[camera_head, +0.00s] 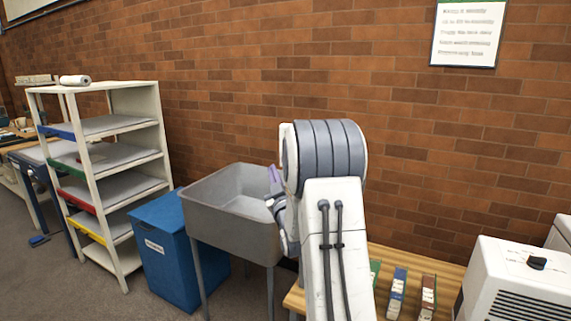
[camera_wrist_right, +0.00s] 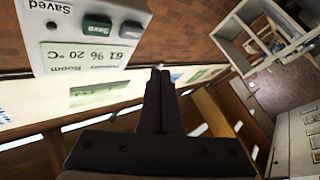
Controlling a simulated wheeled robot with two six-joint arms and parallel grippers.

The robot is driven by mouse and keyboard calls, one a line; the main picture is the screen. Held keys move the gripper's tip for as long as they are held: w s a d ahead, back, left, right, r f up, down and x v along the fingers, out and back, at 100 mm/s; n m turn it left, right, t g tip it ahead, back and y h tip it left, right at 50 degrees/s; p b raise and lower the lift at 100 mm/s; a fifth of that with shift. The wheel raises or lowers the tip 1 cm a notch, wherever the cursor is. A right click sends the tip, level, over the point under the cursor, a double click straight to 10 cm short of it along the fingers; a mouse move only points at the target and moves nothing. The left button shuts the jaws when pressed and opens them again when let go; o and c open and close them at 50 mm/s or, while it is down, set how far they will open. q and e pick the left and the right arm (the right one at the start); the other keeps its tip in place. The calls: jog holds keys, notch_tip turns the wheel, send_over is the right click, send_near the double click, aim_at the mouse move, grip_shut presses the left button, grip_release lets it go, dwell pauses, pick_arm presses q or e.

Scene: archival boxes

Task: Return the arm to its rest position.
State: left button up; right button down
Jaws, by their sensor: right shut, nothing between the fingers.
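My right arm (camera_head: 333,230) rises in the middle of the head view, its white forearm and grey ribbed joint in front of the brick wall. Part of my right gripper (camera_head: 274,182) shows small at the left of that joint, beside the rim of a grey sink-like basin; whether they touch I cannot tell. In the right wrist view the dark fingers (camera_wrist_right: 159,78) are pressed together with nothing between them. My left gripper is in neither view.
A wooden table (camera_head: 386,258) with several upright boxes stands at lower right, beside a white machine (camera_head: 520,285). The grey basin (camera_head: 232,205), a blue bin (camera_head: 165,250) and a white shelf (camera_head: 155,125) stand left. A panel (camera_wrist_right: 85,60) with readouts shows upside down in the wrist view.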

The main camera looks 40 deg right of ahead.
dwell(0.8)
jog(key=w+a+f+n+g+y+p, duration=0.1)
jog(key=w+a+g+y, duration=0.15)
jog(key=a, duration=0.65)
jog(key=w+a+f+n+g+y+p, duration=0.15)
jog(key=a+y, duration=0.25)
jog(key=a, duration=0.4)
jog(key=s+a+f+g+y+p, duration=0.1)
jog(key=s+a+f+g+y, duration=0.2)
jog(key=a, duration=0.5)
jog(key=s+a+g+y+p, duration=0.1)
jog(key=s+a+g+p, duration=0.1)
jog(key=s+a, duration=0.55)
jog(key=s+a+n+g+p, duration=0.1)
jog(key=s+a+g, duration=0.2)
jog(key=s, duration=0.6)
jog(key=s+a+f+n+g+p, duration=0.1)
jog(key=s+a+g, duration=0.2)
jog(key=s, duration=0.6)
jog(key=s+a+n+g+p, duration=0.1)
jog(key=s+a+n+g, duration=0.1)
jog(key=s, duration=0.8)
jog(key=a+g, duration=0.1)
jog(key=g, duration=0.1)
jog(key=shift+f+g+h, duration=0.25)
jog(key=shift+g+h, duration=0.05)
jog(key=shift+h, duration=0.05)
